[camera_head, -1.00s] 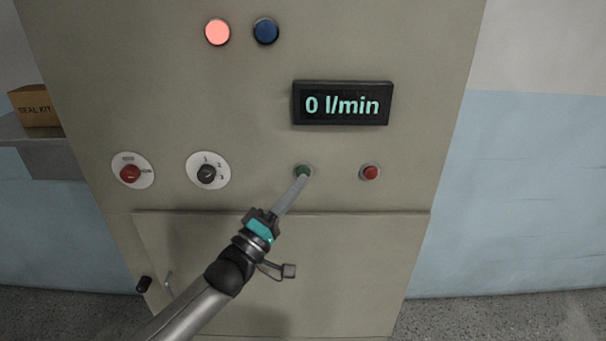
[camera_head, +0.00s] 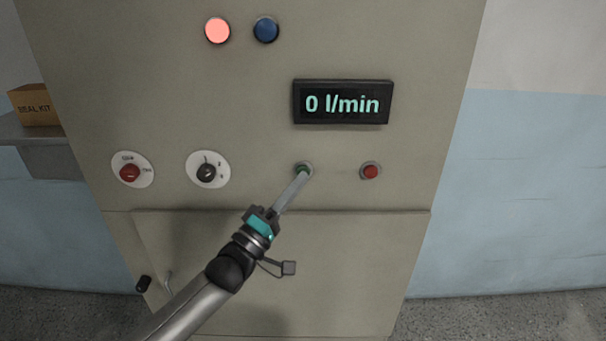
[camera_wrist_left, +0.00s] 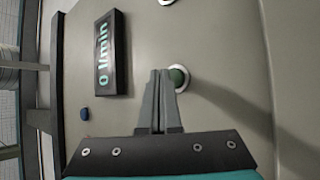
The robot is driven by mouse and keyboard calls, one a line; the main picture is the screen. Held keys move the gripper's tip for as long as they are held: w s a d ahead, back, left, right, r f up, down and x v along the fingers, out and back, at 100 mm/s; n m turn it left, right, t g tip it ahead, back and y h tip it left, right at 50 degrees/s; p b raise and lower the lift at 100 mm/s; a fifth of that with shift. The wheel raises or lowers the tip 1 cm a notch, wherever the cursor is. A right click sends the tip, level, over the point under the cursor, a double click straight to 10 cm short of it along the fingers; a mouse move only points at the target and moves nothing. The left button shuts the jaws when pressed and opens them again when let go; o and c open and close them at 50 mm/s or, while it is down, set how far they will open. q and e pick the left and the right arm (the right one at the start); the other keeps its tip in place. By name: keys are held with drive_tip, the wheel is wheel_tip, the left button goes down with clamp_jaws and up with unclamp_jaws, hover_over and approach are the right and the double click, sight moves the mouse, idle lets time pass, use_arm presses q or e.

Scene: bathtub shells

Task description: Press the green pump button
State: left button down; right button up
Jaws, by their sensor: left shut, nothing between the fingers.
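The green pump button (camera_head: 303,168) sits in a pale ring on the cabinet front, below the display and left of the red button. It also shows in the left wrist view (camera_wrist_left: 178,78). My left gripper (camera_head: 304,175) is shut and empty, its fingertips at the lower edge of the green button, covering part of it. In the left wrist view the closed fingers (camera_wrist_left: 160,76) stand just beside the button; I cannot tell whether they touch it. My right gripper is not in view. The display (camera_head: 342,103) reads 0 l/min.
A red button (camera_head: 370,171) is close on the right. A black selector (camera_head: 207,172) and a red rotary switch (camera_head: 130,172) are on the left. A lit pinkish lamp (camera_head: 217,31) and a dark blue lamp (camera_head: 266,30) are above. A seal kit box (camera_head: 35,106) stands on a shelf.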

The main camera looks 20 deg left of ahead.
use_arm(q)
drive_tip(key=shift+w+a+b, duration=0.2)
drive_tip(key=shift+w+b, duration=0.15)
drive_tip(key=shift+w, duration=0.2)
idle(0.7)
idle(0.3)
drive_tip(key=shift+s+d+p, duration=0.2)
drive_tip(key=shift+s+p, duration=0.5)
drive_tip(key=shift+s, duration=0.1)
drive_tip(key=s+p, duration=0.1)
drive_tip(key=s, duration=0.1)
drive_tip(key=s+d+p, duration=0.1)
drive_tip(key=s+p, duration=0.1)
drive_tip(key=shift+s+d, duration=0.2)
drive_tip(key=shift+s, duration=0.2)
